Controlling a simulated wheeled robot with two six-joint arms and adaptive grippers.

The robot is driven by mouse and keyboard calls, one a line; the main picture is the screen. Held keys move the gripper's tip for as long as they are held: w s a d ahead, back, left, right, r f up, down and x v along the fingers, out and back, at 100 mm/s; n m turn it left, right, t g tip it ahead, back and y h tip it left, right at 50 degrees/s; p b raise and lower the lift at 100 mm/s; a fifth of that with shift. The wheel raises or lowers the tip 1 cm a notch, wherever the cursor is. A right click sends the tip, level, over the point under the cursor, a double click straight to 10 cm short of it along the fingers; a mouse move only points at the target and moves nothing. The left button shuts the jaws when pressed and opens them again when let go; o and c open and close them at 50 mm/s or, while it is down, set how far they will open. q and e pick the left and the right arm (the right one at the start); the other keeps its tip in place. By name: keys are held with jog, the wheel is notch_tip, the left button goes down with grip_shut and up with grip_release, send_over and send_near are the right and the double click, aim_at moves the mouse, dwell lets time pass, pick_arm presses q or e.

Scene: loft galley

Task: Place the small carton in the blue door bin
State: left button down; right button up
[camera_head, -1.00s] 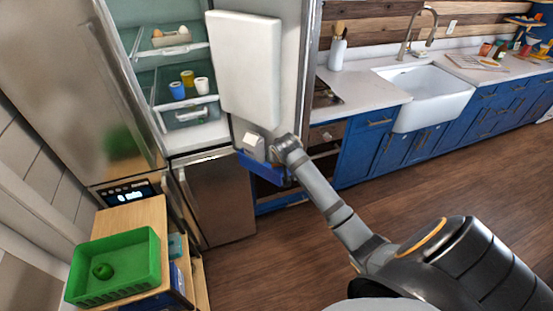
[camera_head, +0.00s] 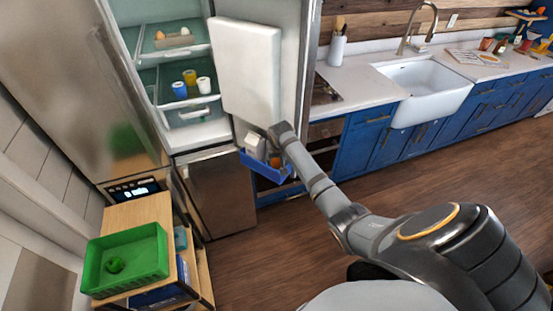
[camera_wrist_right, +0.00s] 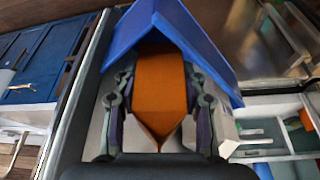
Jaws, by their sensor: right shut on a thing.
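An orange carton (camera_wrist_right: 160,95) with a folded, pointed end fills the space between the fingers in the right wrist view. My right gripper (camera_head: 275,153) is shut on it. In the head view only a small orange patch of the carton (camera_head: 275,162) shows below the gripper. The blue door bin (camera_head: 258,172) hangs low on the open fridge door; its blue walls (camera_wrist_right: 195,35) show around the carton's far end. The carton appears at least partly within the bin; whether it touches the floor is hidden. My left gripper is out of view.
A white carton (camera_head: 255,144) stands in the bin, just left of my gripper. A white panel (camera_head: 246,65) on the door is above. Cups (camera_head: 190,77) and eggs stand on fridge shelves. A green crate (camera_head: 92,270) sits on the wooden stand at lower left.

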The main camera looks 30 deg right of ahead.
jog(key=shift+f, duration=0.6)
jog(key=o, duration=1)
jog(key=shift+r, duration=0.2)
jog(key=shift+b+v, duration=1.9)
jog(key=shift+v, duration=4.45)
jog(key=shift+r, duration=0.1)
